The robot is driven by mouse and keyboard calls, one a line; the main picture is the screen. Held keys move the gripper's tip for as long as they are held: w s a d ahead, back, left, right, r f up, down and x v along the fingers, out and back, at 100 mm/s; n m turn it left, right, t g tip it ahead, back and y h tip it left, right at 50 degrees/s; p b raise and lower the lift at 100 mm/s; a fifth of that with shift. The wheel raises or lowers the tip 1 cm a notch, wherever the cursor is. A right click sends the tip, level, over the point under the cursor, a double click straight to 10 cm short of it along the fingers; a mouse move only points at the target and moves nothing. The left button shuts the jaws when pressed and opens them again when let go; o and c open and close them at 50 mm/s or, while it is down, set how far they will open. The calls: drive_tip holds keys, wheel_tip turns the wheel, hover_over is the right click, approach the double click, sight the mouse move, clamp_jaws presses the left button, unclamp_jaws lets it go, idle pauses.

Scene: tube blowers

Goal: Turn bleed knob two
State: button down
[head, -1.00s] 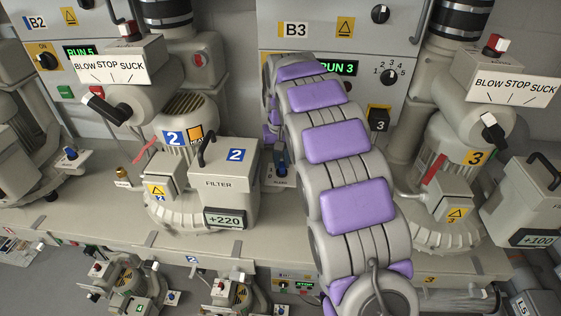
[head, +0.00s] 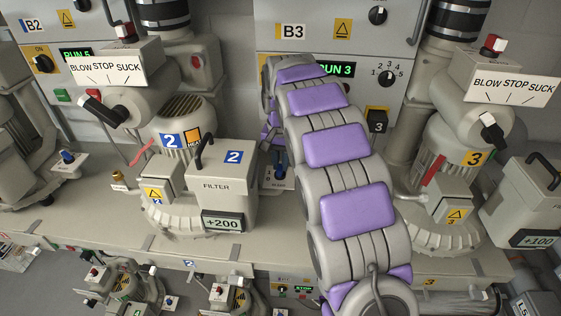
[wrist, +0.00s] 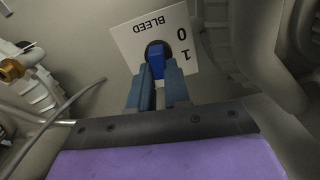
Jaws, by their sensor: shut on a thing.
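The bleed knob of unit two is a blue knob (wrist: 156,54) with a dark round base on a white plate (wrist: 178,28) marked BLEED, 0 and 1. In the wrist view my gripper (wrist: 155,75) has its two blue-grey fingers closed on either side of the knob. In the head view my purple and grey arm reaches in from the bottom, and the gripper end (head: 279,160) is partly hidden behind it, over the plate right of the filter box (head: 222,190). The display (head: 222,222) on filter two reads +200.
Blower two (head: 180,125) stands left of my arm, and blower three (head: 445,170) stands right of it. Panel B3 (head: 340,30) is behind. In the wrist view a brass fitting (wrist: 12,70) and a grey cable lie to the left.

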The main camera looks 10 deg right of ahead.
sight(280, 164)
drive_tip(key=shift+w, duration=0.1)
drive_tip(key=c, duration=1.5)
unclamp_jaws()
drive_tip(key=shift+c, duration=0.2)
drive_tip(key=o, duration=0.4)
drive_tip(key=shift+w+f, duration=0.1)
drive_tip(key=shift+w, duration=0.15)
drive_tip(key=shift+o, duration=0.3)
drive_tip(key=shift+s, duration=0.25)
drive_tip(key=shift+w+r, duration=0.15)
drive_tip(key=shift+r, duration=0.4)
wheel_tip(280, 164, up, 16)
drive_tip(key=p, duration=0.5)
drive_tip(key=shift+r, duration=0.2)
drive_tip(key=shift+o, duration=0.2)
